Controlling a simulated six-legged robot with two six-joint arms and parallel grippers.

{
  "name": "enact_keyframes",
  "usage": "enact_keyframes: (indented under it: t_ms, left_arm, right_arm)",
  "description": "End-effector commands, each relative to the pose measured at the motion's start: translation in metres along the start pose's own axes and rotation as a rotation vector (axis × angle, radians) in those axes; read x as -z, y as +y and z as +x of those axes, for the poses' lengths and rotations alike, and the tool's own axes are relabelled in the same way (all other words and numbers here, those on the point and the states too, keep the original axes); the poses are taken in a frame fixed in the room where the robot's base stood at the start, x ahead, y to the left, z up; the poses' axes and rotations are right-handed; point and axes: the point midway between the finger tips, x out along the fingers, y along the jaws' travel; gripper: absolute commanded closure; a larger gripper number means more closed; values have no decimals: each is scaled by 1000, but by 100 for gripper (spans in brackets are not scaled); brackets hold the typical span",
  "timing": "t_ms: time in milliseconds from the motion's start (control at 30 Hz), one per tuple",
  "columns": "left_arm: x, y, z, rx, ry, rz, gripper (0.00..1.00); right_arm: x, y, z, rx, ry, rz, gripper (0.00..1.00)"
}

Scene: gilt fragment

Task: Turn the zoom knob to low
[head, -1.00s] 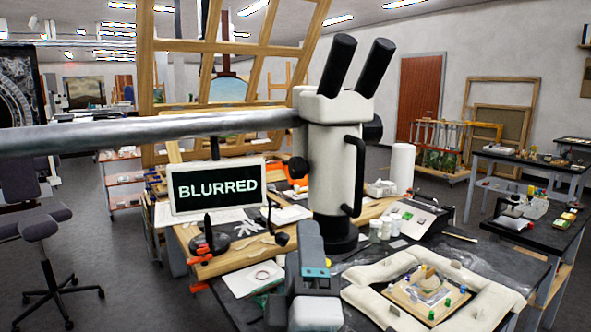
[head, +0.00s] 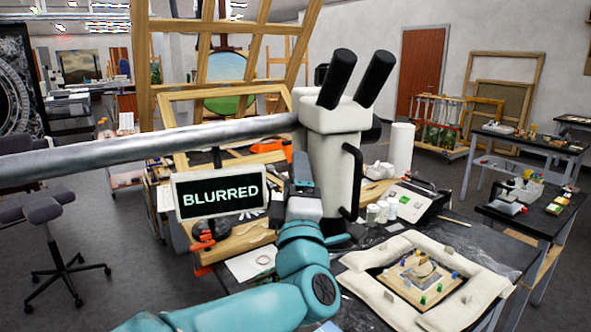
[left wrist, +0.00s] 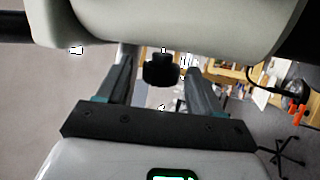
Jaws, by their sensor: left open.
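The white microscope (head: 332,165) with two black eyepieces stands on the dark bench, held on a grey metal boom. My left gripper (head: 301,170) is raised against the left side of its body, where it hides the black knob seen there earlier. In the left wrist view, a black ribbed knob (left wrist: 160,70) projects below the white microscope body, between my left gripper's two open fingers. I cannot see either finger touching it, and its setting cannot be read. A small screen (head: 219,192) beside the microscope reads "BLURRED". My right gripper is out of view.
The horizontal boom (head: 150,141) crosses above my left arm. A padded white frame (head: 425,278) around a fragment lies at the front right. Small white jars (head: 378,211) and a control box (head: 413,200) stand right of the microscope.

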Motion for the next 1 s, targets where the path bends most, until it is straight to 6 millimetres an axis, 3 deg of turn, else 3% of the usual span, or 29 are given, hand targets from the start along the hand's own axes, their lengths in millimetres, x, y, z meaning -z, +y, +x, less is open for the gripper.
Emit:
enact_keyframes:
  t_ms: [267, 433, 467, 767, 1000]
  left_arm:
    - [0, -1, 3, 0, 0, 0, 34]
    - [0, -1, 3, 0, 0, 0, 86]
    - [0, -1, 2, 0, 0, 0, 89]
    - [0, 1, 3, 34, -3, -8, 89]
    - [1, 7, 5, 165, -14, -43, 89]
  right_arm:
    - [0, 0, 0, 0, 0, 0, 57]
    - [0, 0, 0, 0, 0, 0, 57]
    - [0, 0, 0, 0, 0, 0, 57]
    - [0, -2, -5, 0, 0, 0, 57]
    - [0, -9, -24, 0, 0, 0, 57]
